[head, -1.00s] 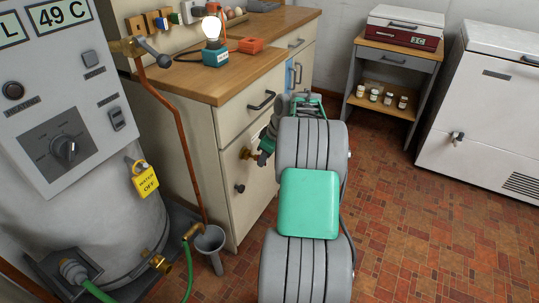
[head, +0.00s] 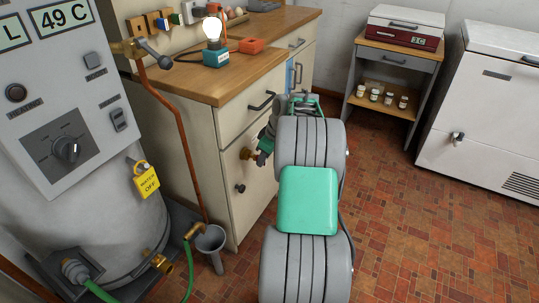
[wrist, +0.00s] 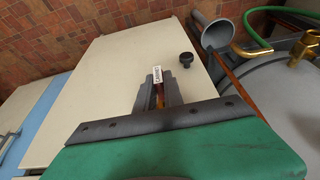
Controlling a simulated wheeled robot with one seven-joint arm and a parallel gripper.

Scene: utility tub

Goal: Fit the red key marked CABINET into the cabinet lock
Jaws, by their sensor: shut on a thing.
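My gripper (wrist: 158,97) is shut on the red key (wrist: 160,96), of which only a narrow strip shows between the dark fingers. A white tag reading CABINET (wrist: 157,75) shows just beyond the fingertips, against the pale cabinet door (wrist: 110,90). In the head view a brass cabinet lock (head: 247,154) sits on the lower door (head: 245,185), and my gripper (head: 259,156) is close beside it. I cannot tell whether key and lock touch. The lock is not clearly visible in the wrist view, where the fingers cover that area.
A dark door knob (head: 240,188) is below the lock. A boiler (head: 90,200) with a yellow padlock (head: 146,179), a copper pipe (head: 182,140) and a grey funnel (head: 210,240) stand left. The worktop (head: 225,88) is above. The tiled floor (head: 420,230) is clear on the right.

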